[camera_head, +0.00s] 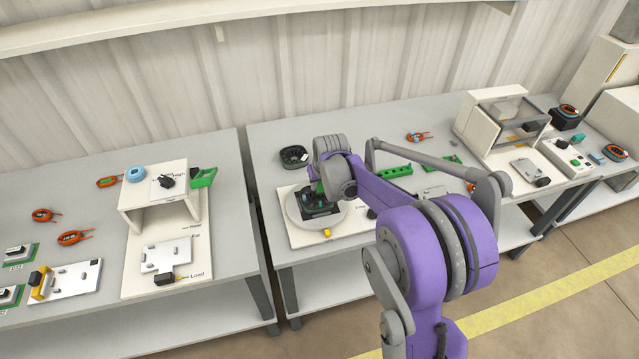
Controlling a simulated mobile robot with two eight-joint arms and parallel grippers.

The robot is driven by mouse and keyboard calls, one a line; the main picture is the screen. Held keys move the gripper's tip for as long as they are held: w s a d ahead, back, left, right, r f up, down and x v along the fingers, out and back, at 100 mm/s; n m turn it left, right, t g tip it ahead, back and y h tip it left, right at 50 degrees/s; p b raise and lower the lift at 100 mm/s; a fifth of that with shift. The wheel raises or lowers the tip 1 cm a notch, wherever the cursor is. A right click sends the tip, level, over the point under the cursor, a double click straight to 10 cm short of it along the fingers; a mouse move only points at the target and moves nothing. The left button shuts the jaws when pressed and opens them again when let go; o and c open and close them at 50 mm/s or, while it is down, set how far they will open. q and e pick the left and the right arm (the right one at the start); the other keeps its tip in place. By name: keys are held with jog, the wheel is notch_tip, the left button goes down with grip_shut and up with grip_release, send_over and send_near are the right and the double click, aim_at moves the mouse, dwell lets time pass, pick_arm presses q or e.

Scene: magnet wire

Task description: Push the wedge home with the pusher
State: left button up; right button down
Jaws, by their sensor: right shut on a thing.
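My right gripper (319,190) reaches down over a round pale turntable (296,216) on the right-hand bench. It is shut on a small green piece, probably the pusher; my own wrist hides most of it. A dark stator-like part (320,208) sits on the turntable just below the gripper. The wedge is too small or hidden to make out, and I cannot tell whether the pusher touches it. My left gripper is not in view.
A dark ring-shaped part (294,156) lies behind the turntable. A green rack (394,170) lies to the right. A white box with a clear front (482,135) stands further right. A white stand (135,198) and several orange coils (74,237) are on the left bench.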

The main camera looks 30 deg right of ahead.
aim_at(320, 203)
jog(key=shift+s+d+f+b, duration=0.1)
jog(key=shift+f+b, duration=0.35)
jog(key=shift+f, duration=0.4)
jog(key=shift+f+b, duration=0.6)
jog(key=shift+f, duration=0.6)
jog(key=shift+f+b, duration=0.65)
jog(key=shift+f, duration=0.25)
jog(key=shift+r+p, duration=1.7)
jog(key=shift+r, duration=1.35)
jog(key=shift+f, duration=0.1)
